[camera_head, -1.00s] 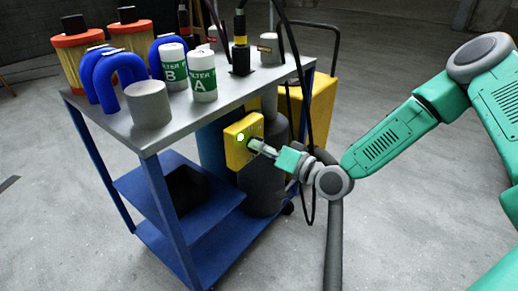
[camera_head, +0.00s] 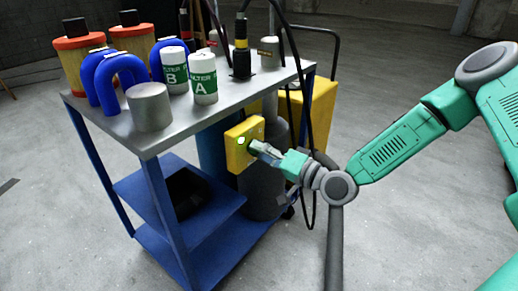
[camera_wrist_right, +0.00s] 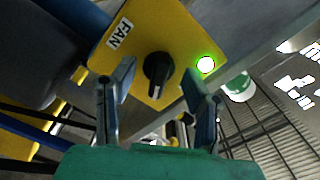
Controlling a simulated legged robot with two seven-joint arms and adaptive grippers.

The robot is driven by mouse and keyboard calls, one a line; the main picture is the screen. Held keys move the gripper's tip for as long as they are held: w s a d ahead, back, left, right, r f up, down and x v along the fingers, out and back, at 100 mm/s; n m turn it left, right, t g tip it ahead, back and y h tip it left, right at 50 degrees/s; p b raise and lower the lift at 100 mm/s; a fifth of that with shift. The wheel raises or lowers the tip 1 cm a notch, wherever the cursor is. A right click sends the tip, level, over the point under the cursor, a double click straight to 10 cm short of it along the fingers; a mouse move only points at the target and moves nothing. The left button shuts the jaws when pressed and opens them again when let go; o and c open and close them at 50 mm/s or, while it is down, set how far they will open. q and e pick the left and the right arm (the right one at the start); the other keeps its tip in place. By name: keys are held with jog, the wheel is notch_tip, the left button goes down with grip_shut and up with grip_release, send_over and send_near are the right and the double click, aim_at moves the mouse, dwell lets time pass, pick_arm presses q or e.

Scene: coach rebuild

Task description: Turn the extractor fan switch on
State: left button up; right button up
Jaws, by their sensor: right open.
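The extractor fan switch is a black rotary knob (camera_wrist_right: 157,75) on a yellow box (camera_wrist_right: 160,30) labelled FAN. The lamp (camera_wrist_right: 205,65) beside the knob is lit, white with a green glow. In the head view the yellow box (camera_head: 238,155) hangs at the cart's side below the top, its lamp (camera_head: 241,141) lit too. My right gripper (camera_wrist_right: 160,84) is open, its two fingers on either side of the knob with gaps visible; I cannot tell whether the tips touch the box. In the head view the right gripper (camera_head: 257,149) is at the box front and hides the knob. My left gripper is not in view.
The cart (camera_head: 205,112) carries filters, blue hoses, a grey cylinder (camera_head: 149,106) and white canisters A (camera_head: 204,91) and B (camera_head: 174,73). Open floor lies to the right.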

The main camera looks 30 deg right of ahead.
jog(key=p+v, duration=0.3)
jog(key=v, duration=0.5)
dwell(0.4)
jog(key=v, duration=1.2)
